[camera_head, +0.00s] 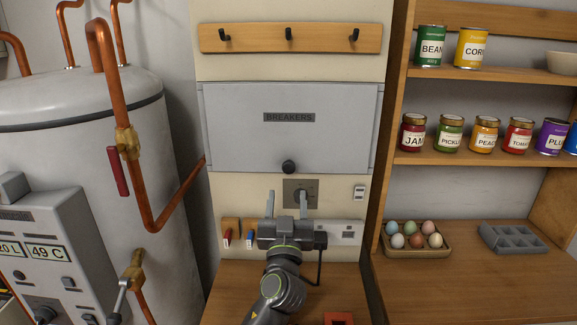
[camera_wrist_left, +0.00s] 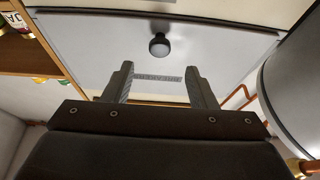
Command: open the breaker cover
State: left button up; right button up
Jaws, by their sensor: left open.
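The breaker cover (camera_head: 240,125) is a wide grey panel labelled BREAKERS on the wall, and it looks shut. Its round dark knob (camera_head: 289,167) sits at the bottom middle. My left gripper (camera_head: 287,200) is open and empty, below the knob, with its fingers pointing up. The left wrist view shows the cover (camera_wrist_left: 90,50) and the knob (camera_wrist_left: 159,46) beyond the spread fingers (camera_wrist_left: 160,82); the knob is not between them. The right gripper is not in view.
A grey wall plate (camera_head: 312,187) and a white switch (camera_head: 359,192) are just under the cover. A water heater (camera_head: 85,130) with copper pipes stands left. Shelves with jars and cans (camera_head: 482,134) stand right. A wooden hook rail (camera_head: 260,38) is above.

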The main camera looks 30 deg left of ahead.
aim_at(289, 170)
pick_arm(q)
jog(key=p+x, duration=0.2)
jog(key=x, duration=0.4)
jog(key=shift+w+a+r, duration=0.15)
jog(key=shift+w+a, duration=0.05)
jog(key=shift+w, duration=0.1)
jog(key=shift+w+a+r+p, duration=0.2)
jog(key=shift+w+a+p, duration=0.1)
jog(key=shift+w, duration=0.25)
jog(key=shift+w+a, duration=0.1)
grip_shut()
